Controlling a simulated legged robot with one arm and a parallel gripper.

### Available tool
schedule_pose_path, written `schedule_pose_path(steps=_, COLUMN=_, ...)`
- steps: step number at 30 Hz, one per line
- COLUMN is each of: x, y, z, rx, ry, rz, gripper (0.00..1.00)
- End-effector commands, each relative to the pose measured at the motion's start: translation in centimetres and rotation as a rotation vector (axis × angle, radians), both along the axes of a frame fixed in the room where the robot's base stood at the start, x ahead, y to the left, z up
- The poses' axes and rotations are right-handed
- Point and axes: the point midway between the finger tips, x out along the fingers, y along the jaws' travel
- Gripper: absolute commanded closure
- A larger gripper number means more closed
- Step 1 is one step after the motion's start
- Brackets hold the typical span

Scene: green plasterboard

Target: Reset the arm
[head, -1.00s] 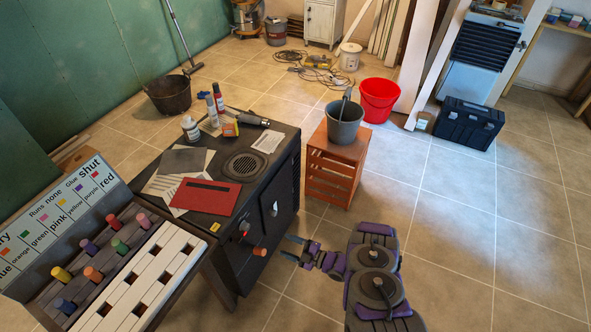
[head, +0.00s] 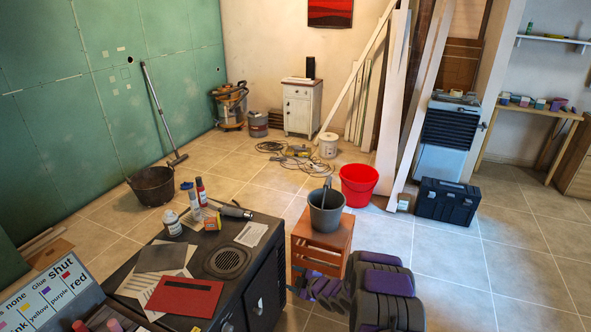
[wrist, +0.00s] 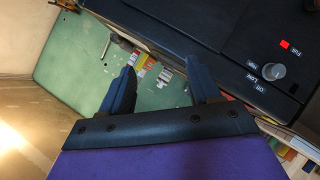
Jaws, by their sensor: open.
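My arm (head: 380,290), purple and black, shows at the bottom right of the head view. It reaches left in front of the small orange-brown stool. My gripper (wrist: 160,75) is in the wrist view with its two dark fingers spread apart and nothing between them. The fingers point toward the green wall area and small coloured items in the background. A dark panel with a grey knob (wrist: 273,71) and a lit red square (wrist: 284,44) is beyond the fingers at upper right. I see no contact with the panel.
A black stove-like unit (head: 266,275) stands left of my arm, with a red folder (head: 186,297) and bottles on top. A grey bucket (head: 325,212) sits on the stool (head: 335,240). A red bucket (head: 359,184) and black toolbox (head: 447,201) stand behind. Floor at right is clear.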

Motion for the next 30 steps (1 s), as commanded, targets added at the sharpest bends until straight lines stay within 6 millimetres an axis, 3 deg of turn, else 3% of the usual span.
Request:
schedule_pose_path(steps=1, x=0.5, y=-0.6, z=1.8, rx=-0.013, ry=0.015, rz=-0.035, gripper=0.38)
schedule_pose_path(steps=6, x=1.1, y=-3.2, z=6.1, rx=-0.064, ry=0.100, rz=-0.166, gripper=0.38)
schedule_pose_path(steps=14, x=-1.0, y=-7.3, z=12.5, rx=-0.116, ry=0.246, rz=-0.375, gripper=0.38)
schedule_pose_path(steps=23, x=-7.1, y=-11.6, z=19.3, rx=-0.149, ry=0.429, rz=-0.614, gripper=0.38)
schedule_pose_path(steps=30, x=-14.6, y=-14.4, z=23.9, rx=-0.154, ry=0.589, rz=-0.804, gripper=0.38)
